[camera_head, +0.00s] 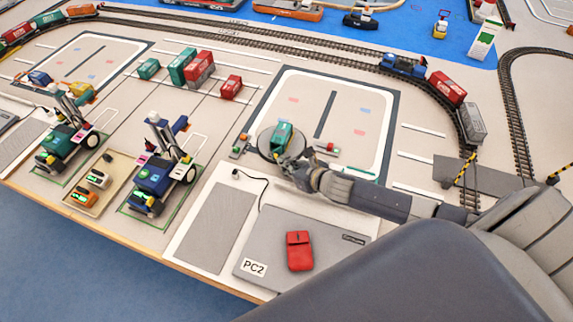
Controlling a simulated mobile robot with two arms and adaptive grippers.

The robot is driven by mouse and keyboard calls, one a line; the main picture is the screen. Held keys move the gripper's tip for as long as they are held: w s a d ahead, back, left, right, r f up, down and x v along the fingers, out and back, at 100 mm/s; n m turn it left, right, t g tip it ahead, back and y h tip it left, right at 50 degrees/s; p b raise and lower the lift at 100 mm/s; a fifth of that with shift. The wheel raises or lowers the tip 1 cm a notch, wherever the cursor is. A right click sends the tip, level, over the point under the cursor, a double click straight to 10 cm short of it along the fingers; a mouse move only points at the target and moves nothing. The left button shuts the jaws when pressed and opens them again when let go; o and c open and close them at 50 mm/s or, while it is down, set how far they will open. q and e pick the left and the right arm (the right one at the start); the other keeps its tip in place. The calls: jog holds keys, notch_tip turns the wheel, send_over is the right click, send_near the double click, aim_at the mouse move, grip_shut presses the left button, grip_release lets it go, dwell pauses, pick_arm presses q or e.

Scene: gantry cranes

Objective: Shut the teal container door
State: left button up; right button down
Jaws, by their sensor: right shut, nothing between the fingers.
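A small teal container (283,134) stands on a round grey plate (264,141) at the near left corner of a dark-bordered, white-lined area. My right gripper (291,162) is at the near side of the container, with its arm coming in from the right. It is shut with nothing in it. The gripper covers the near end of the container, and I cannot tell whether it touches it. The container is too small, and its near end too hidden, to tell how the door stands. My left gripper is not in view.
A small red-and-green block (326,148) lies right of the plate. Two crane vehicles (154,182) stand left. Other containers (190,66) and train tracks (230,38) lie behind.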

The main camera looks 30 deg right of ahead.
aim_at(267, 167)
jog(key=shift+w+a+m+h, duration=0.15)
jog(key=shift+a+m+h, duration=0.25)
jog(key=shift+m+h, duration=0.3)
jog(key=shift+a+m+h, duration=0.15)
jog(key=shift+m+h, duration=0.15)
jog(key=m+h, duration=0.1)
jog(key=w+a+m+h+p, duration=0.1)
jog(key=shift+a+r+m, duration=0.1)
jog(key=shift+a+m, duration=0.1)
jog(key=shift+m, duration=0.1)
jog(key=shift+w+a+m+h, duration=0.2)
jog(key=shift+m+h, duration=0.2)
jog(key=shift+h, duration=0.2)
jog(key=shift+w+a+m+h, duration=0.2)
jog(key=shift+m+h, duration=0.2)
jog(key=shift+h, duration=0.2)
jog(key=m+h, duration=0.1)
jog(key=w+m+g+h, duration=0.1)
jog(key=shift+a+m, duration=0.3)
jog(key=shift+a, duration=0.05)
jog(key=shift+w+a+m+g+h+b, duration=0.15)
jog(key=shift+w+m+g+h+b, duration=0.2)
jog(key=shift+m+g+h, duration=0.35)
jog(key=shift+w+a+m+g+h+b, duration=0.1)
jog(key=shift+w+m+g+h, duration=0.4)
jog(key=shift+m+h, duration=0.35)
jog(key=shift+d, duration=0.1)
